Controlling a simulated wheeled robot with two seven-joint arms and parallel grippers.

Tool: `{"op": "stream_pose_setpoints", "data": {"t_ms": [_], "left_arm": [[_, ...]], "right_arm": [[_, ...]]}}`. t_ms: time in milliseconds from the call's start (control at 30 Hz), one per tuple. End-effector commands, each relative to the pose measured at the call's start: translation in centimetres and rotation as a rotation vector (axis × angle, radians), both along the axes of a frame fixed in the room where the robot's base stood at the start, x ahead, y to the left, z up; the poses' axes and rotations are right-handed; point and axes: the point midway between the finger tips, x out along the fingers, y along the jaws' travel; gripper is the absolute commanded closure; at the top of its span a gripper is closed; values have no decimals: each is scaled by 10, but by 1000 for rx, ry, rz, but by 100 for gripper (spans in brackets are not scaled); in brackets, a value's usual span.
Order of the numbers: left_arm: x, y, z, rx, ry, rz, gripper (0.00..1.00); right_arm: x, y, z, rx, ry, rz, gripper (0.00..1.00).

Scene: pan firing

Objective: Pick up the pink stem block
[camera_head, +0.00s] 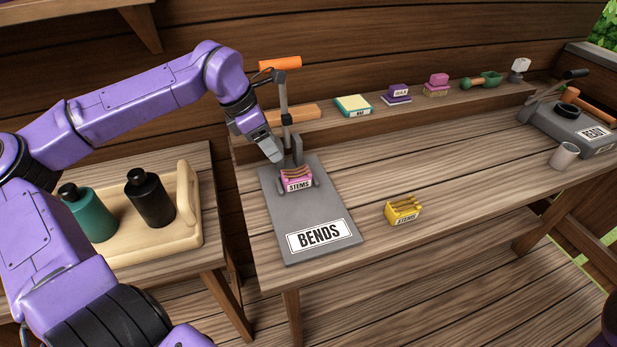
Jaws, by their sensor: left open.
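The pink stem block (296,180) is small, with a white STEMS label on its front and brown ridges on top. It sits on the grey BENDS board (271,216), between the low grey brackets of a lever tool (285,112) with an orange handle. My left gripper (276,157) is open and points down, just above and behind the block, to its left in the picture. The gripper appears apart from the block. The fingertips are small here and partly overlap the lever tool. My right gripper is out of view.
A yellow block (403,209) sits on the table right of the board. A back shelf holds a pale yellow block (353,106), a purple block (397,93) and a pink one (438,84). A grey READY station (575,130) and a cup (564,156) stand far right.

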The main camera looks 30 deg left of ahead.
Motion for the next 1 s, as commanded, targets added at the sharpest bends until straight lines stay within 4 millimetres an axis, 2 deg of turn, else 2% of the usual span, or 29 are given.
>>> {"op": "stream_pose_setpoints", "data": {"t_ms": [33, 100, 533, 700, 800, 1000], "left_arm": [[0, -1, -9, 0, 0, -1, 40], [1, -2, -14, 0, 0, -3, 40], [17, -16, -70, 2, 3, -4, 40], [23, -22, -101, 3, 4, -1, 40], [26, -24, -110, 2, 1, -1, 40], [26, -24, -111, 0, -1, 0, 40]], "right_arm": [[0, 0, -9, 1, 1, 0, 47], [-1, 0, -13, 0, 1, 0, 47], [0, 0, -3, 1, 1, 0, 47], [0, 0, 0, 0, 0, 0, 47], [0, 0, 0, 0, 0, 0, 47], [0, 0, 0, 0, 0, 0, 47]]}}
